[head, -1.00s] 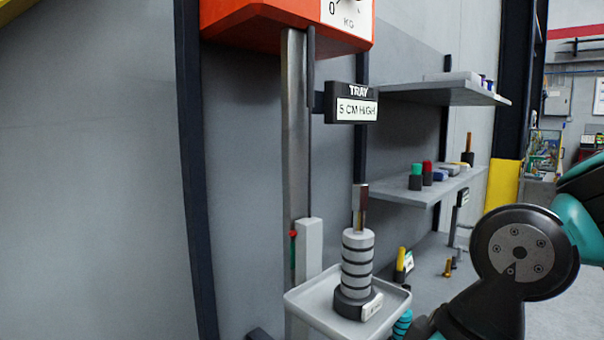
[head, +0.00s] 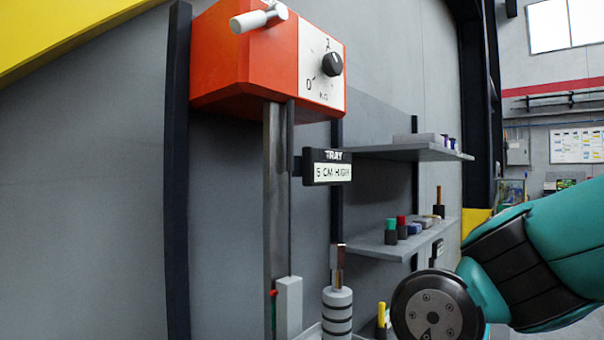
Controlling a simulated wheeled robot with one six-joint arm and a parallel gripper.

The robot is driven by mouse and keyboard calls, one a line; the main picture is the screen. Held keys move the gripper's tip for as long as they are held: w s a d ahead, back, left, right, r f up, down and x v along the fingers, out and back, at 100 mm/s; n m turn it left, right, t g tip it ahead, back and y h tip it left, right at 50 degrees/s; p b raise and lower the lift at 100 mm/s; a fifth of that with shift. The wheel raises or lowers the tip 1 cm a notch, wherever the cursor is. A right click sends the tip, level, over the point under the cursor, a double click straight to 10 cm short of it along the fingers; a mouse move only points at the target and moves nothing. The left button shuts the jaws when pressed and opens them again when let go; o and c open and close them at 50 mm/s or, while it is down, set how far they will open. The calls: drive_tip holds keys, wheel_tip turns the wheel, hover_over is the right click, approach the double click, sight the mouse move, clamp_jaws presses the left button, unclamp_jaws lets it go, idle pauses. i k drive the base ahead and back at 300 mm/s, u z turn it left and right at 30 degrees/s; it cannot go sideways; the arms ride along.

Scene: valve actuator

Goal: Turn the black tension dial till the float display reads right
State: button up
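The black tension dial (head: 332,64) sits on the white face plate of the orange box (head: 240,62) at the top. The plate carries a 0, an A and KG marks around the dial. The float display (head: 328,167) hangs below the box and reads "TRAY 5 CM HIGH". A weight stack with dark bands (head: 337,312) stands low in the view; its base is cut off by the bottom edge. My arm shows at the lower right, well away from the dial. My gripper is not in view.
A grey vertical post (head: 277,200) runs down from the box. A light grey handle (head: 259,18) sticks out at the box's top. Two shelves with small items, the upper one (head: 405,152) and the lower one (head: 380,245), stand right of the display. The space before the dial looks clear.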

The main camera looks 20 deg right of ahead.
sight(331, 65)
drive_tip(key=u, duration=0.75)
drive_tip(key=k, duration=0.75)
drive_tip(key=z, duration=0.8)
drive_tip(key=i, duration=0.5)
